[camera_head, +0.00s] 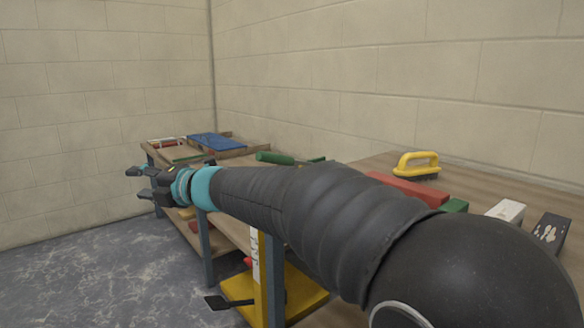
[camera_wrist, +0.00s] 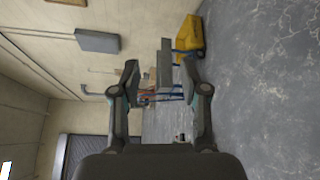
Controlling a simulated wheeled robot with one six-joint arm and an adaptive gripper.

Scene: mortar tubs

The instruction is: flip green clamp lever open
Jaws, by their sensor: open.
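A green handle-like piece (camera_head: 275,158) lies on the workbench (camera_head: 375,165) past my arm in the head view. A smaller green bit shows just right of it. I cannot tell whether either is the clamp lever, and my arm hides much of the bench there. My gripper (camera_head: 140,183) is at the left end of my arm, out past the bench's near edge, apart from the green piece. In the wrist view my gripper (camera_wrist: 160,68) is open with nothing held between its fingers. No green lever is clear in that view.
A yellow-handled brush (camera_head: 416,164), a red block (camera_head: 408,188) and two small boxes, one white-topped (camera_head: 505,210), are on the right. A blue panel (camera_head: 212,141) lies at the far end. A yellow tub (camera_wrist: 190,38) stands on open floor (camera_wrist: 260,90).

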